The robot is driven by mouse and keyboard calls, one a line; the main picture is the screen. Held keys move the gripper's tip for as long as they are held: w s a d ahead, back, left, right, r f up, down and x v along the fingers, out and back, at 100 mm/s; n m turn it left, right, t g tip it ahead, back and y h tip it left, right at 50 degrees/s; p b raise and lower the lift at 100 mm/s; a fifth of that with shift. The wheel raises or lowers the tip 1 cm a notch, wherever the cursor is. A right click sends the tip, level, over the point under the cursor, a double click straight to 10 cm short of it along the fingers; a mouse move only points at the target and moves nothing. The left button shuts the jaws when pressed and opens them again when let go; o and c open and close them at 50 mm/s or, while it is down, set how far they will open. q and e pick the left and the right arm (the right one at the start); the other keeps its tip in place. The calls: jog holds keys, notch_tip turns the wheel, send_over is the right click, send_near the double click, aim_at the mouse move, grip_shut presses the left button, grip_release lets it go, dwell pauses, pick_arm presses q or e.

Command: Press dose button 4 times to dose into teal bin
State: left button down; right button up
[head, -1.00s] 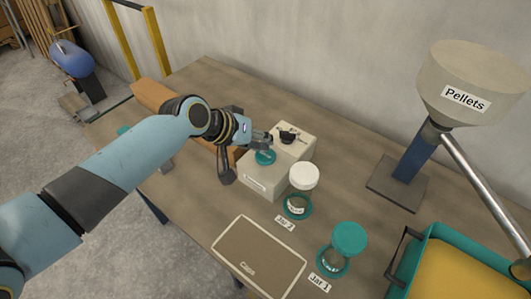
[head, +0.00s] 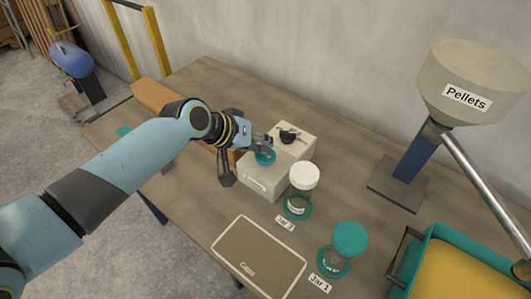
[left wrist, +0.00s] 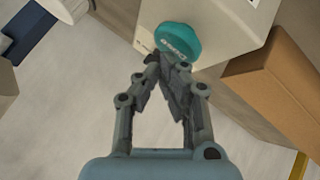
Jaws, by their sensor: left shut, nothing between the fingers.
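The dose button (head: 264,157) is a round teal cap on the pale box (head: 262,180) in the middle of the table. The teal bin (head: 405,272) stands at the lower right, with yellow material inside. My right gripper is out of view.
A black knob (head: 288,136) sits on the box behind the button. A white-lidded jar (head: 303,178) and a teal-lidded jar (head: 349,240) stand to the right. A flat panel (head: 258,258) lies in front. The pellet hopper (head: 470,80) stands at the back right.

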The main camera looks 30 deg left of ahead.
pick_arm(q)
jog(key=shift+f+b, duration=0.35)
jog(key=shift+f, duration=0.15)
dwell(0.3)
dwell(0.4)
jog(key=shift+r+p, duration=0.95)
jog(key=shift+p, duration=0.1)
notch_tip(320, 180, up, 5)
jog(key=p, duration=0.5)
jog(key=shift+r, duration=0.1)
dwell(0.3)
